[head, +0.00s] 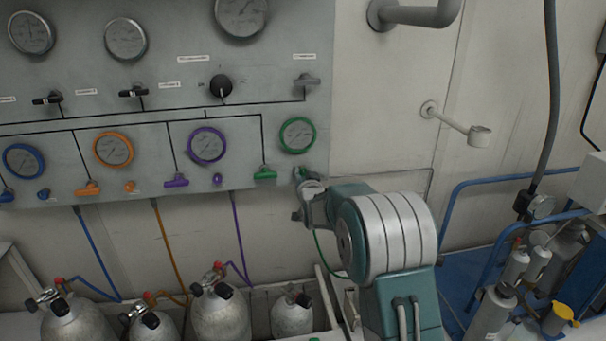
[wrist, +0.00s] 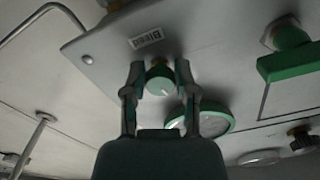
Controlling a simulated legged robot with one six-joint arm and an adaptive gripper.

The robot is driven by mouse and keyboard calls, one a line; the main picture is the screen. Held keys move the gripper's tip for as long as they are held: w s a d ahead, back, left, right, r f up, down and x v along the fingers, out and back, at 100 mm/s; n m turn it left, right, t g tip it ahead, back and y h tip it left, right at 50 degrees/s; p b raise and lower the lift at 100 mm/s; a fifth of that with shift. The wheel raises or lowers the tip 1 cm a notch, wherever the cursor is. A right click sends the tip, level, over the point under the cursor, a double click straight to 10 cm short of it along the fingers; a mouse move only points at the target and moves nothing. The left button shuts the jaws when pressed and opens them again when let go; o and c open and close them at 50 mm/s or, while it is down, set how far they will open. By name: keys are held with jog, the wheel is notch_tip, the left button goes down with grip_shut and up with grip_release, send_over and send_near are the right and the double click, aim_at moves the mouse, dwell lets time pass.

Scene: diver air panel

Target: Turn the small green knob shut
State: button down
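The small green knob (wrist: 161,84) sits on the grey panel beside a label reading "Bleed" in the wrist view. A pale mark shows on its face. My gripper (wrist: 160,78) has one finger on each side of the knob, and the pads look pressed to its sides with no clear gap. In the head view my gripper (head: 303,178) is at the panel's lower right corner, just below the green-rimmed gauge (head: 297,135). There the knob is mostly hidden by my gripper.
A green lever handle (head: 265,174) is close by on the left. Purple (head: 177,181) and orange (head: 88,188) handles are farther left. Several grey cylinders (head: 220,315) stand below the panel. A wall bracket (head: 455,122) juts out at right. The wall right of the panel is mostly bare.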

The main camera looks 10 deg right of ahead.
jog(key=shift+m, duration=1.5)
jog(key=shift+c, duration=2)
grip_release()
jog(key=s, duration=1.2)
